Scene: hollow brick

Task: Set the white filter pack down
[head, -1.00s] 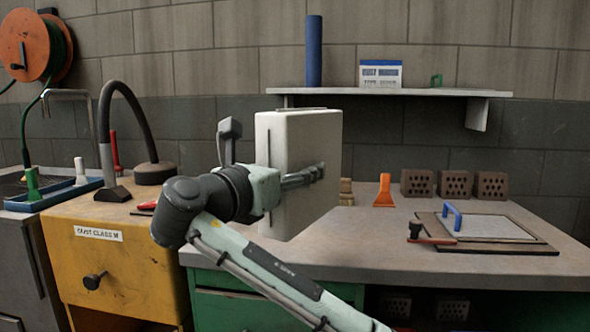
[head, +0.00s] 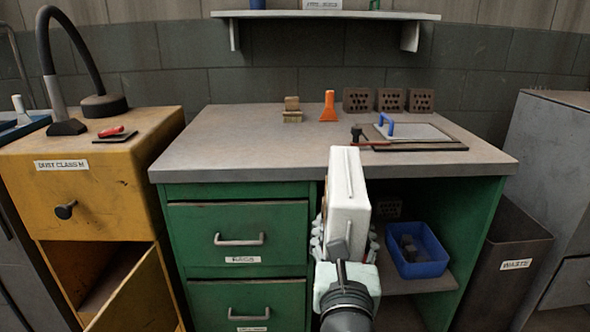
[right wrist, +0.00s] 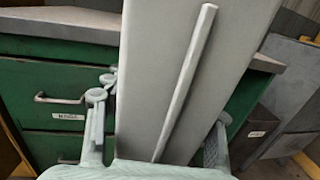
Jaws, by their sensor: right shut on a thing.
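The white filter pack (head: 349,190) is a thick, pale upright slab in front of the workbench, its top reaching just over the front edge in the head view. My right gripper (head: 345,238) comes up from below and is shut on the lower part of the pack, a finger on each side. In the right wrist view the pack (right wrist: 160,65) fills the middle, with a long raised strip on its face, between the fingers of the gripper (right wrist: 158,125). My left gripper is not in view.
The grey benchtop (head: 240,140) is clear at left and front. A waste bin (head: 505,262) stands right.

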